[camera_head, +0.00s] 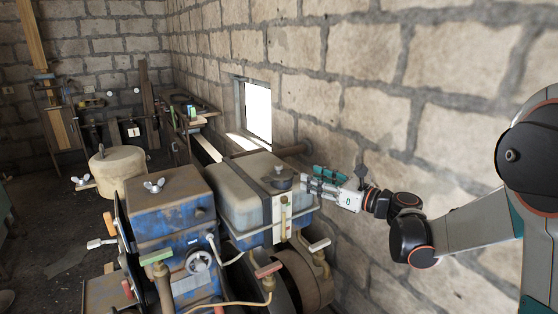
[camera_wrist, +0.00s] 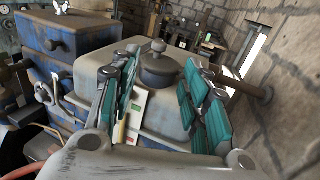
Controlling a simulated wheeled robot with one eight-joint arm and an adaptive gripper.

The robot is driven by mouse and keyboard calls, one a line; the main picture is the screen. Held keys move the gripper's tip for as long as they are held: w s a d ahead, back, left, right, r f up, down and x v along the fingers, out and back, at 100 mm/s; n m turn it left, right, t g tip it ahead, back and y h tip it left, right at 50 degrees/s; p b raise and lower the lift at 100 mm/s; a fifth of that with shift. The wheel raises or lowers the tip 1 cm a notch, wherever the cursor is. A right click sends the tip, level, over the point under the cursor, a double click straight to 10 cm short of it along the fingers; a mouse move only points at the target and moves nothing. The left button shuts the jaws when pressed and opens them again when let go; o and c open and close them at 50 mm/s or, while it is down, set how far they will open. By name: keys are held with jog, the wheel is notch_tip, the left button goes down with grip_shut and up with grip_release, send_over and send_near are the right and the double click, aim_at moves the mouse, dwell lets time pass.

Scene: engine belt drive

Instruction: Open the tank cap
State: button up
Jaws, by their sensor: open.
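The tank cap (camera_head: 281,181) is a dark round cap with a small knob, on top of the grey-beige tank (camera_head: 235,190). In the wrist view the cap (camera_wrist: 160,70) sits upright on the tank (camera_wrist: 85,68), in line with the gap between my fingers. My gripper (camera_head: 306,185) comes in from the right, just beside the cap. It is open, with teal-padded fingers on either side of an empty gap in the wrist view (camera_wrist: 160,88). I cannot tell whether the fingertips reach past the cap's near edge. No contact is visible.
A stone wall (camera_head: 350,125) runs close behind and to the right of the tank and my arm. A pipe (camera_head: 285,152) lies along it. A blue engine block (camera_head: 170,205) stands to the left, with levers and hoses in front.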

aim_at(282, 166)
jog(key=x, duration=1.3)
jog(key=shift+w+a, duration=0.25)
jog(key=shift+a, duration=0.05)
grip_shut()
